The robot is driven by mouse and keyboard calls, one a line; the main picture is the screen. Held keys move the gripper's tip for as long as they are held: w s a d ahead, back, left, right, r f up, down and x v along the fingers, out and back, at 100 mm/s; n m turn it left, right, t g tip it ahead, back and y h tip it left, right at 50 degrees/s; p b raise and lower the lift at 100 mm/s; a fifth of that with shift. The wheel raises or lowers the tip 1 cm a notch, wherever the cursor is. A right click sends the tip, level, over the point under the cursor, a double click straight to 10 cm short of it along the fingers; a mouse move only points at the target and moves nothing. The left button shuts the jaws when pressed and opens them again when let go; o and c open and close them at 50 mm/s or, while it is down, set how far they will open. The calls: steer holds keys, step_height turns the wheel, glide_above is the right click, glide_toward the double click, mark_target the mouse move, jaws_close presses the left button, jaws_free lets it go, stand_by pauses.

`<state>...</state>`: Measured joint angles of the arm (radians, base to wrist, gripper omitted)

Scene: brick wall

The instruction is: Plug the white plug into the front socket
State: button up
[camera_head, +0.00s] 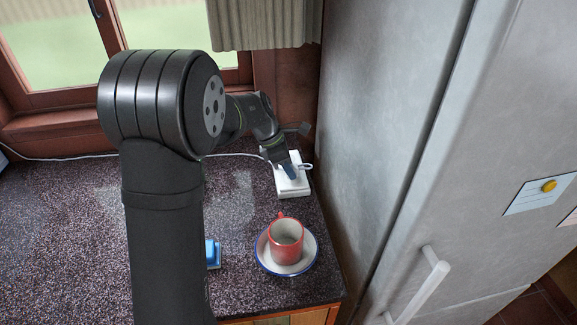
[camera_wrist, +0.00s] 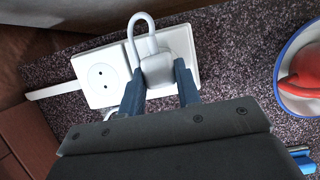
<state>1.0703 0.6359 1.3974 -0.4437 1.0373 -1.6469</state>
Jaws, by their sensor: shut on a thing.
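The white plug (camera_wrist: 157,70) sits between the two blue fingers of my gripper (camera_wrist: 160,74) in the wrist view, and its cord loops up from it. My gripper is shut on the plug. The plug is over the right half of the white socket block (camera_wrist: 88,90). The left socket (camera_wrist: 102,76) of the block is bare, with two holes showing. The socket under the plug is hidden, and I cannot tell whether the plug is seated or just above it. In the head view my gripper (camera_head: 289,172) is over the socket block (camera_head: 294,188) by the fridge.
A red cup (camera_head: 286,240) stands on a blue-rimmed white saucer (camera_head: 263,262) in front of the block. A blue object (camera_head: 213,253) is partly hidden by my arm. The fridge (camera_head: 390,110) rises close on the right. Speckled counter (camera_head: 70,220) is clear on the left.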

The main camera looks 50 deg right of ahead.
steer(key=shift+f, duration=0.6)
steer(key=o, duration=1.1)
steer(key=shift+f, duration=0.1)
steer(key=v, duration=1.7)
steer(key=shift+a+r, duration=0.1)
steer(key=shift+r, duration=0.2)
steer(key=x, duration=1.7)
steer(key=shift+f, duration=0.15)
